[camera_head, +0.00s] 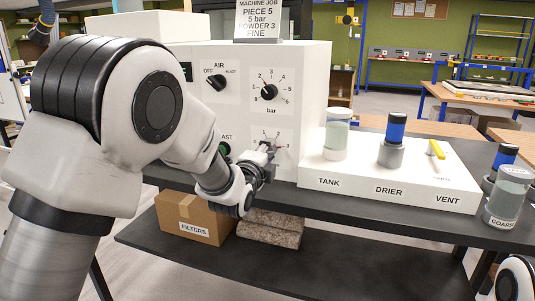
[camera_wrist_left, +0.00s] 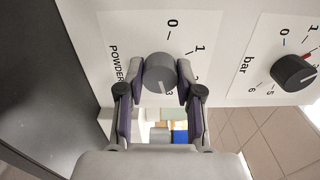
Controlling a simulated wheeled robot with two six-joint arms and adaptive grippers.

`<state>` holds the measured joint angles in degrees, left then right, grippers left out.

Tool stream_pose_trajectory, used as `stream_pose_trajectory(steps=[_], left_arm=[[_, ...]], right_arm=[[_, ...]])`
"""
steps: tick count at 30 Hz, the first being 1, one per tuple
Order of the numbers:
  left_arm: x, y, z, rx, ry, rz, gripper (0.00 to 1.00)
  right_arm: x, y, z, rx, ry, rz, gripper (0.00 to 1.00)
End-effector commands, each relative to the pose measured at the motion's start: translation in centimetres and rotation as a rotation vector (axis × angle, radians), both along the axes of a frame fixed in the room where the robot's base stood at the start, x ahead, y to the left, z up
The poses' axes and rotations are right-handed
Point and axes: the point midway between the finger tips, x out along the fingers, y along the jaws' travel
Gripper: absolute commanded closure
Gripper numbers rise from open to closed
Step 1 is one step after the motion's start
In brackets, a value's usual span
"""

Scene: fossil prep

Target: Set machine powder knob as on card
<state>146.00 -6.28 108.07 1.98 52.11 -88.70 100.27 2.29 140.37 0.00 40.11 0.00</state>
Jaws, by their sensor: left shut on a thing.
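The card (camera_head: 258,22) on top of the white machine (camera_head: 313,80) reads machine job, piece 5, 5 bar, powder 3, fine. The grey powder knob (camera_wrist_left: 159,72) sits on the machine's front panel among the numbers 0 to 3. My left gripper (camera_wrist_left: 160,80) is shut on this knob, one finger on each side. A pale line on the knob points toward the 3. In the head view my left gripper (camera_head: 262,160) is at the lower right of the panel and hides the knob. My right gripper is not in view.
The bar knob (camera_head: 268,92) is above, also in the wrist view (camera_wrist_left: 292,72). The air knob (camera_head: 215,82) is upper left. A white block (camera_head: 400,185) labelled tank, drier and vent stands to the right, with a coarse jar (camera_head: 508,197) beyond. A filters box (camera_head: 194,218) sits below.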

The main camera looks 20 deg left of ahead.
Motion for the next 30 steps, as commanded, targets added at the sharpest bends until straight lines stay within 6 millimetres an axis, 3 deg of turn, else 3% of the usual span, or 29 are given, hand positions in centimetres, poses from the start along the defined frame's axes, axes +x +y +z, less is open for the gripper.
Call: stream_pose_trajectory(steps=[6,7,9,20,23,30], left_arm=[[0.0,0.0,-0.1,0.001,0.002,-0.001,1.00],[0.0,0.0,-0.1,0.001,0.002,-0.001,0.58],[0.0,0.0,-0.1,0.000,0.002,-0.001,0.40],[-0.6,0.0,0.0,0.000,0.000,0.000,0.40],[-2.1,0.1,0.0,-0.001,0.002,0.000,0.40],[-8.2,0.2,0.0,0.001,0.002,-0.001,0.40]], right_arm=[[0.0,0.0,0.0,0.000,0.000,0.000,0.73],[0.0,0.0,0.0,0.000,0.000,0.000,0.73],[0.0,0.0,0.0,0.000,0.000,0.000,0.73],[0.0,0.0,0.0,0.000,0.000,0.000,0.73],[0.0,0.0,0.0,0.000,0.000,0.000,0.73],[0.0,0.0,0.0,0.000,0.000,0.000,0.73]])
